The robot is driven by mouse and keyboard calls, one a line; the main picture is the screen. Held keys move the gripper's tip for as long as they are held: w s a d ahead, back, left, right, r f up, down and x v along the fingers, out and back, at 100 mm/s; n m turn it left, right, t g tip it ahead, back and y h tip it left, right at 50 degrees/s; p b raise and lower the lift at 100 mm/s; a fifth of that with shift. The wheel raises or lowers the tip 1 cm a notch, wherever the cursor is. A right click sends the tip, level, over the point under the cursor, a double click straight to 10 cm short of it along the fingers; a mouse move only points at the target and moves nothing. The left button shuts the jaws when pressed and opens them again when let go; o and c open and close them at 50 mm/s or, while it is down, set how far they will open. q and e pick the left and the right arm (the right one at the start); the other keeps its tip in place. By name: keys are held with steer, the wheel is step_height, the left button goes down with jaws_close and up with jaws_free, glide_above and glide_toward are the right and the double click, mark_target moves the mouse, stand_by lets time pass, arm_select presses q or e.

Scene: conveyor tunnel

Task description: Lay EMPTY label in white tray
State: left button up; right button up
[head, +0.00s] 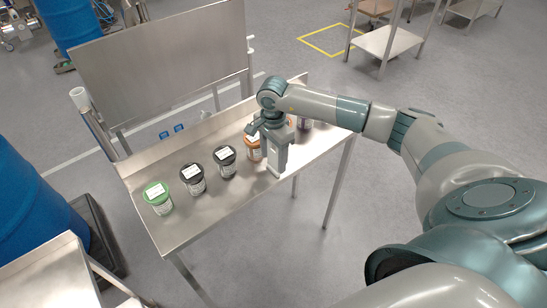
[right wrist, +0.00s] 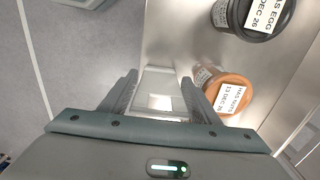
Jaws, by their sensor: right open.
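My right gripper (head: 272,165) is open and points down over the front edge of the metal table (head: 205,200). In the right wrist view its fingers (right wrist: 158,105) stand apart. A pale rectangular patch (right wrist: 160,88) shows between them; I cannot tell whether it is a label, a tray or a reflection. An orange-lidded jar (right wrist: 230,95) stands just beyond the right finger, its lid label reading "HAS NUTS 13 DEC 26". I cannot make out an EMPTY label or a white tray for certain. My left gripper is out of view.
Black-lidded jars (head: 225,157) and a green-lidded jar (head: 158,194) stand in the row toward the left end. A metal panel (head: 165,65) rises behind the table. Blue drums (head: 35,200) stand at the left. Another metal surface (head: 50,275) lies at lower left.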

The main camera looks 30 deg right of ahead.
steer(key=shift+f, duration=0.5)
steer(key=c, duration=0.9)
steer(key=shift+r, duration=0.15)
